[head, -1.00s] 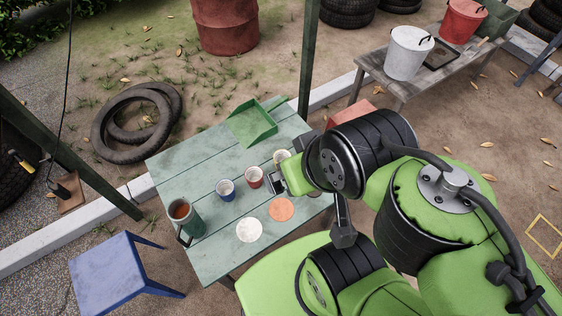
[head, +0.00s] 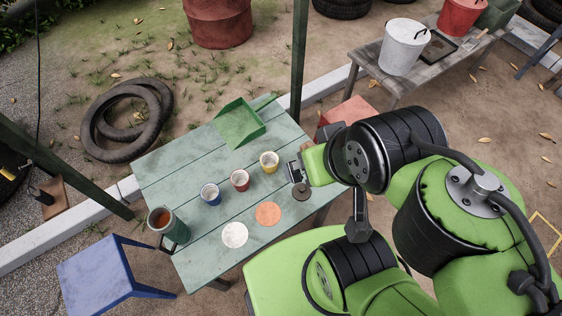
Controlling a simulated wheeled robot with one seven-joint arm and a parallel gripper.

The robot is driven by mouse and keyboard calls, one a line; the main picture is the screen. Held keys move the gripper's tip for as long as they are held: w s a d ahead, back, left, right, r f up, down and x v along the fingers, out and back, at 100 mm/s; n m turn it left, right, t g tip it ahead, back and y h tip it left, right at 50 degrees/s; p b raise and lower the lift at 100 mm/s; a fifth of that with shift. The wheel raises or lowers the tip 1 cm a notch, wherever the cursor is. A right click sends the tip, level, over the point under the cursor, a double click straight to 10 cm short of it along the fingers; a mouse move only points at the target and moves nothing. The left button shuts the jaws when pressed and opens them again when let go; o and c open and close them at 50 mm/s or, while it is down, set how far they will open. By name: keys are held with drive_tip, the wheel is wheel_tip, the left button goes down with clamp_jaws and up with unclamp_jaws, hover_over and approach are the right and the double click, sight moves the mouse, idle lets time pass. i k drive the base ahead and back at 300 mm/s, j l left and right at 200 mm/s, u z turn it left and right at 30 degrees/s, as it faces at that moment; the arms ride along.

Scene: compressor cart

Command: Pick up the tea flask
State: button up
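The tea flask (head: 172,232) is a dark green, open-topped vessel with a handle and brown liquid inside. A dark round lid-like piece (head: 300,192) lies on the table just below my gripper in the picture.
Blue (head: 210,194), red (head: 240,180) and yellow (head: 269,162) cups stand mid-table. White (head: 234,235) and orange (head: 268,214) discs lie in front. A blue stool (head: 105,275) and a green post (head: 299,60) stand by the table.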

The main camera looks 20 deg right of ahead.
sight(163, 220)
drive_tip(key=j+u, duration=0.15)
drive_tip(key=u, duration=1.35)
drive_tip(key=j+u, duration=0.75)
drive_tip(key=k+l, duration=0.05)
drive_tip(key=l, duration=0.05)
